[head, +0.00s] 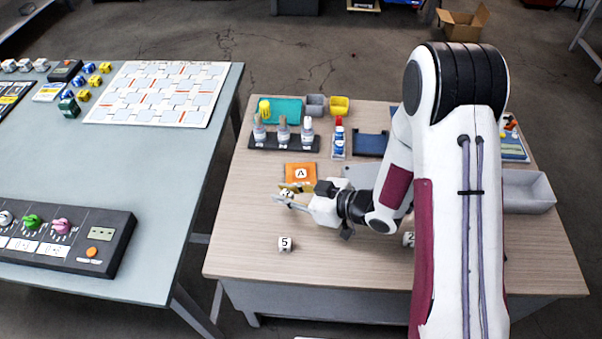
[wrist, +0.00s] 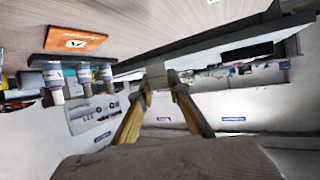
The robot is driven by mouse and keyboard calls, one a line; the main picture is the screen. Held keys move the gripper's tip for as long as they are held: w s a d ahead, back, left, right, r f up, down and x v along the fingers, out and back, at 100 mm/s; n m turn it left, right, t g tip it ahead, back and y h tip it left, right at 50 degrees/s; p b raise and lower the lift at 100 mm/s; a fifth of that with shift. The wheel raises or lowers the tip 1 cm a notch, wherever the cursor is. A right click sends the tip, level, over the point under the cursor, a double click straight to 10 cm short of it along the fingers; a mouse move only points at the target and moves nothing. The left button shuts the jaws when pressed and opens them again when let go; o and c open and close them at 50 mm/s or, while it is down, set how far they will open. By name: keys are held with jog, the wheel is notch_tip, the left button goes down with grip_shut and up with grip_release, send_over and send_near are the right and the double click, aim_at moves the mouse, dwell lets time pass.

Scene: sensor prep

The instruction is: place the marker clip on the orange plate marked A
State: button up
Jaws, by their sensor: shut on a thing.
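The orange plate (head: 301,173) marked A lies flat on the wooden table, just behind my gripper in the head view. It also shows in the wrist view (wrist: 76,40) at upper left. My gripper (head: 287,195) points left, slightly in front of the plate. Its brass-coloured fingers (wrist: 158,80) are closed in on a small pale piece (wrist: 157,76), apparently the marker clip, mostly hidden by the fingers. The piece is not over the plate; its height above the table is hard to tell.
A dark rack with several bottles (head: 283,131) stands behind the plate. A white cube marked 5 (head: 285,244) lies in front, and a cube marked 2 (head: 408,239) is beside my arm. A blue tray (head: 370,144) and a grey bin (head: 528,191) are to the right. The table's front left is mostly clear.

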jog(key=w+a+r+m+t+h, duration=0.2)
jog(key=w+a+m+t, duration=0.15)
jog(key=w, duration=0.55)
jog(key=m+t+h, duration=0.3)
jog(key=m+h, duration=0.1)
jog(key=m, duration=0.1)
send_over(301, 173)
jog(key=shift+r, duration=0.2)
jog(key=shift+f, duration=0.1)
jog(key=shift+f, duration=2.8)
jog(key=shift+f, duration=2.1)
jog(key=shift+f, duration=0.15)
